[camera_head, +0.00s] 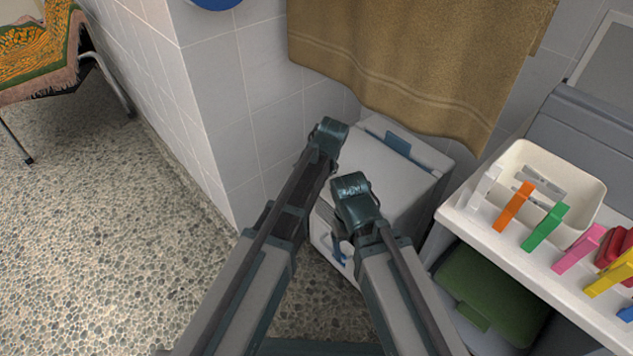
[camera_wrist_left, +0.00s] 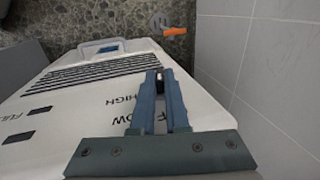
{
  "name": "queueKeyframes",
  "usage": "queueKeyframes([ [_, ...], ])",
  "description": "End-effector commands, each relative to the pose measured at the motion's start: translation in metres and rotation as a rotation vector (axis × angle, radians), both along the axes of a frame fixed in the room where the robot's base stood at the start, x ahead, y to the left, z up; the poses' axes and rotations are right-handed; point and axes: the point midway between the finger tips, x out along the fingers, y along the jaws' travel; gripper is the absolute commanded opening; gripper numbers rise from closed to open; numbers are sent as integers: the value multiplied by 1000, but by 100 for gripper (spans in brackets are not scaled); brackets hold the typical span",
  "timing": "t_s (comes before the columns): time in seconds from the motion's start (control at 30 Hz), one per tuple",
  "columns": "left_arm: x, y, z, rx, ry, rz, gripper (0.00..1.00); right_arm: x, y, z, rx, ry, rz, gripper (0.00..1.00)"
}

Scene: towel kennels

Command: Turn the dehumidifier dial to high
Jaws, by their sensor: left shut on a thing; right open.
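The dehumidifier (camera_head: 400,190) is a pale grey box beside the tiled wall. In the left wrist view its top (camera_wrist_left: 75,100) shows dark vent slots and HIGH and LOW labels (camera_wrist_left: 125,105). My left gripper (camera_wrist_left: 157,82) is shut on the dial, right beside these labels. The fingers hide most of the dial, so its pointer cannot be read. In the head view the left arm reaches the box's back left, its fingers hidden. My right gripper (camera_head: 354,204) is above the box's front left part, open; its fingertips are hard to make out.
A brown towel (camera_head: 410,60) hangs behind the dehumidifier. On the right a white shelf (camera_head: 510,250) holds a cream tray (camera_head: 585,195) and several coloured pegs. The pebbled floor (camera_head: 110,230) at left is open. The tiled wall (camera_wrist_left: 270,85) stands close to the left gripper.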

Motion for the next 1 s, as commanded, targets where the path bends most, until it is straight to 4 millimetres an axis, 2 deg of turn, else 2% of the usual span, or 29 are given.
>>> queueKeyframes([
  [0.03, 0, 0, 0, -1, 0, 0, 16, 0, 0, 0, 0, 0, 0, 80],
  [0.17, 0, 0, 0, -1, 1, 0, 39, 0, 0, 0, 0, 0, 0, 80],
  [0.2, 0, 0, 0, -1, 1, 0, 42, 0, 0, 0, 0, 0, 0, 80],
  [0.67, -1, -1, 7, -1, 1, 0, 42, 0, 0, 7, 0, 0, 1, 80],
  [0.87, -4, -4, 26, -1, 1, 0, 42, 0, 0, 26, 0, 1, 5, 80],
  [1.0, -7, -7, 46, -1, 1, 1, 42, 0, 0, 46, -1, 1, 5, 80],
])
